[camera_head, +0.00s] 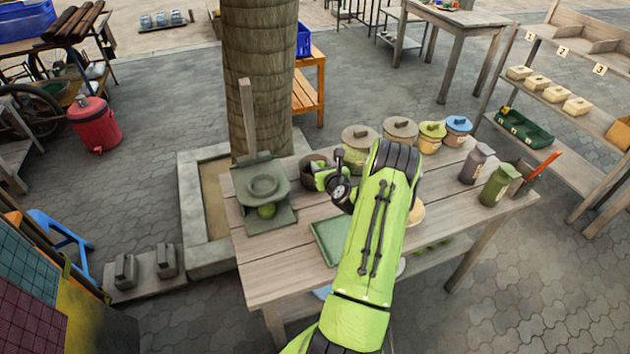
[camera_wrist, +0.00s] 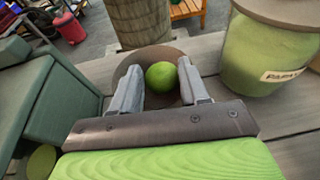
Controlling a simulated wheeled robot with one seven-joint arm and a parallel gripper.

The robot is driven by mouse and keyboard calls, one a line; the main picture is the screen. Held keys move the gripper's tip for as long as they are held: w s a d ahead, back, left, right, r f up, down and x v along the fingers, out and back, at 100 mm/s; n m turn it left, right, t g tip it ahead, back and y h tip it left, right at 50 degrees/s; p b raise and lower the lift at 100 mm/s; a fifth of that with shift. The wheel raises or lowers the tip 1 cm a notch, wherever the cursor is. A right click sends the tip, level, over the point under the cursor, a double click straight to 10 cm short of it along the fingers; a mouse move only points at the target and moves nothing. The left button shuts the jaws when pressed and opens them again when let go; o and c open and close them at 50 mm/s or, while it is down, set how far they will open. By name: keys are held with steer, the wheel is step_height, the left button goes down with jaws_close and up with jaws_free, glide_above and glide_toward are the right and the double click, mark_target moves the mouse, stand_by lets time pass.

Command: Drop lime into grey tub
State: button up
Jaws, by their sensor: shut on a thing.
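My gripper (camera_wrist: 162,82) is shut on a green lime (camera_wrist: 161,75), which shows between its two grey fingers in the wrist view. The lime is in or just above a brown clay bowl (camera_wrist: 128,68); I cannot tell whether it touches it. In the head view my gripper (camera_head: 326,180) is at this dark bowl (camera_head: 313,163), and my arm covers the middle of the table. A grey bin (camera_head: 478,164), which may be the grey tub, stands at the table's right, beside a green bin (camera_head: 497,186).
Lidded jars (camera_head: 358,145) line the table's back, one close right of my gripper. A green tray (camera_head: 331,240) lies in front. A tree trunk (camera_head: 260,80) rises behind.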

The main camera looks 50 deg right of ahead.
steer(key=o, duration=1.2)
steer(key=b+v, duration=0.1)
steer(key=v, duration=1.4)
steer(key=shift+s+a+r, duration=0.25)
